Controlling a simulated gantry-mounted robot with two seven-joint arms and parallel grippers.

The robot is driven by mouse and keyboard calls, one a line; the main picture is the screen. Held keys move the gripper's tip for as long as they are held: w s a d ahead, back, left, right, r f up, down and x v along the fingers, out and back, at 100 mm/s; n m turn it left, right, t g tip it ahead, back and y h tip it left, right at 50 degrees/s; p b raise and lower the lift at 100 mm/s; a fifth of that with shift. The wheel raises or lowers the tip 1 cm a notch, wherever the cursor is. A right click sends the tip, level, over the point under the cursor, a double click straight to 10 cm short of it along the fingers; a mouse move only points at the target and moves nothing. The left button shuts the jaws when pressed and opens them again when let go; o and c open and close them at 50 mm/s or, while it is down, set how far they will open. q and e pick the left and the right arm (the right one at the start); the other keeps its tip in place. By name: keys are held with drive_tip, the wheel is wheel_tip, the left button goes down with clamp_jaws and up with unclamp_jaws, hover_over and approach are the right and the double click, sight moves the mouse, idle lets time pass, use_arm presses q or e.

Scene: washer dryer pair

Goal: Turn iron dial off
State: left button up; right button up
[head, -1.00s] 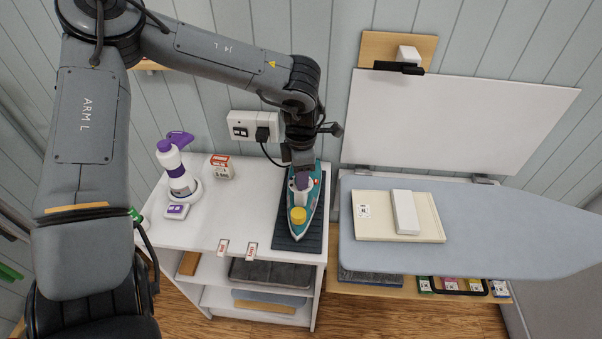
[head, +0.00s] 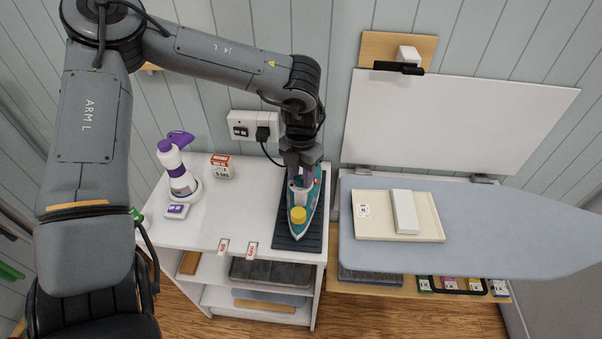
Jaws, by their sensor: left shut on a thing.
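A teal iron (head: 311,213) lies on a dark ribbed mat (head: 284,243) at the right end of the white cabinet top. A yellow round part (head: 298,214) sits on the iron near its front end. My left gripper (head: 301,182) reaches down from above onto the rear part of the iron, over the purple and grey part there. It is shut on a part of the iron, likely the dial. The fingers and wrist hide most of what they hold. My right gripper is not in view.
A purple and white spray bottle (head: 178,172) and a small red-and-white box (head: 221,167) stand to the left on the cabinet. A wall socket (head: 253,126) with a plugged cord is behind. An ironing board (head: 470,235) with a cream tray (head: 380,229) is to the right.

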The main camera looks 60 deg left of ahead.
use_arm(q)
drive_tip(key=n, duration=0.4)
drive_tip(key=shift+n, duration=0.3)
drive_tip(key=n, duration=0.3)
drive_tip(key=shift+n+b, duration=0.3)
drive_tip(key=shift+n, duration=0.1)
drive_tip(key=n, duration=0.4)
drive_tip(key=shift+n+b, duration=0.35)
drive_tip(key=shift+n, duration=1.15)
drive_tip(key=o, duration=1)
drive_tip(key=shift+o, duration=0.2)
drive_tip(key=shift+r, duration=0.1)
